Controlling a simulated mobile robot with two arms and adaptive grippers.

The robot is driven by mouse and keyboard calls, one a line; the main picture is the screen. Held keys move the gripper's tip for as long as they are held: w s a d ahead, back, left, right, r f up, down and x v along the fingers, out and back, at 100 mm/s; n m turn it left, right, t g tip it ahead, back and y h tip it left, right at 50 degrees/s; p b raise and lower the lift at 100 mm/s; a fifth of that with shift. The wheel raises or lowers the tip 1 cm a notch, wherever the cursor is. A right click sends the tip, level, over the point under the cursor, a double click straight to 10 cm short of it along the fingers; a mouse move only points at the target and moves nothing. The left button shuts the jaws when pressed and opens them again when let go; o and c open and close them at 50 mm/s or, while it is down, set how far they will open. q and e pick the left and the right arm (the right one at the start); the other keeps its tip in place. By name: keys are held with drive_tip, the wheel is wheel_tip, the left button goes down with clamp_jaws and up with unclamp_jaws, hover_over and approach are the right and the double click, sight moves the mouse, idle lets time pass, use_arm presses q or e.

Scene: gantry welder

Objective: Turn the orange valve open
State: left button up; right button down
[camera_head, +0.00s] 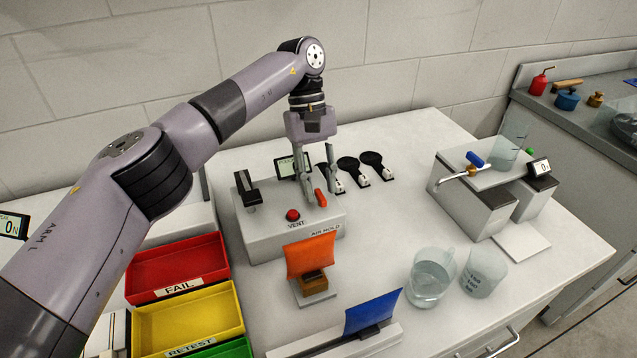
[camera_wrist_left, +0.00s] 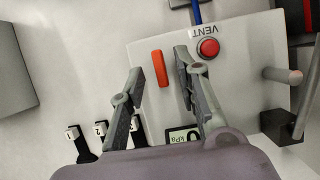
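The orange valve handle (camera_head: 320,197) is a short bar on top of the light grey box labelled AIR HOLD (camera_head: 270,235). It also shows in the left wrist view (camera_wrist_left: 160,68), lying between the finger tips with a gap on both sides. My left gripper (camera_head: 320,194) reaches down over the box, its fingers open around the handle. It shows open and empty in the left wrist view (camera_wrist_left: 160,60). I cannot tell exactly how far the tips are above the box top. My right gripper is out of view.
A red VENT button (camera_head: 292,215) and a small display (camera_head: 288,167) are close to the fingers; a black clamp (camera_head: 246,190) is at the box's left. Black hooked parts (camera_head: 348,165) lie behind. An orange flap (camera_head: 310,255) stands in front. Beakers (camera_head: 431,277) stand right.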

sight(319, 191)
use_arm(q)
wheel_tip(319, 191, up, 9)
idle(0.3)
